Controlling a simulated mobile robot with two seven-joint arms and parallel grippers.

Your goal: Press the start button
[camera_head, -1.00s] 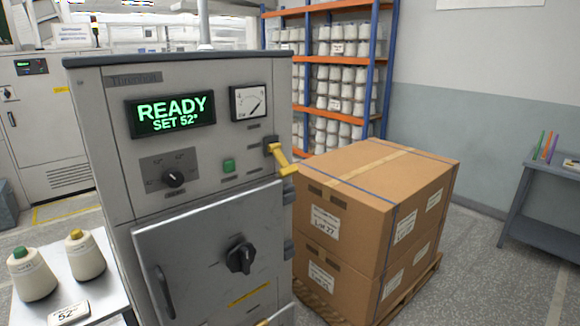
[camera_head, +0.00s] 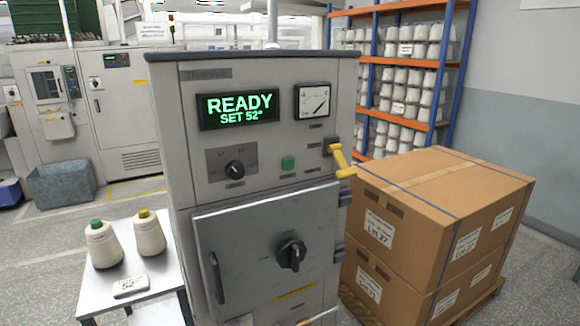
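The machine's display (camera_head: 238,108) reads "READY SET 52°". Neither of my grippers shows in the view.
A small table (camera_head: 165,290) at the left holds two yarn cones (camera_head: 103,245) and a "52°" card (camera_head: 131,287). Stacked cartons (camera_head: 430,220) on a pallet stand close on the machine's right. A shelf of cones (camera_head: 405,75) is behind. Floor shows at the far left.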

